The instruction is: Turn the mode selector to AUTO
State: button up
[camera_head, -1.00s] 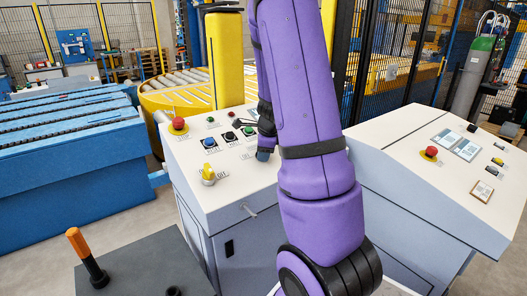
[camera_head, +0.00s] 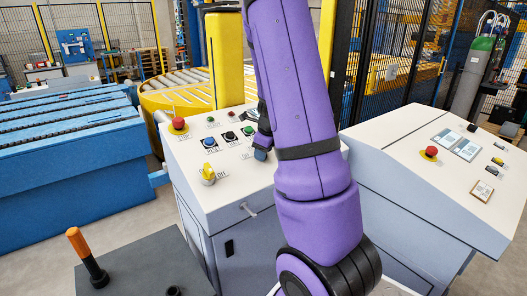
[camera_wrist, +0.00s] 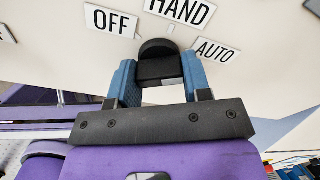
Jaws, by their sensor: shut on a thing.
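The mode selector (camera_wrist: 158,48) is a black knob with a rounded top in the wrist view. The labels OFF (camera_wrist: 111,20), HAND (camera_wrist: 180,11) and AUTO (camera_wrist: 215,52) fan around it. The knob's rounded end faces the gap between OFF and HAND; I cannot tell exactly which mark it indicates. My gripper (camera_wrist: 159,80) has its blue fingers shut on the knob, one on each side. In the head view my gripper (camera_head: 262,152) is mostly behind my purple arm, over the right part of the white console (camera_head: 245,185). The selector is hidden there.
A second white console (camera_head: 400,155) stands close on the right. A dark stand with an orange-topped handle (camera_head: 76,240) is at the lower left.

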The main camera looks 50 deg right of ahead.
jog(key=o, duration=0.9)
jog(key=v, duration=1)
jog(key=shift+r, duration=0.35)
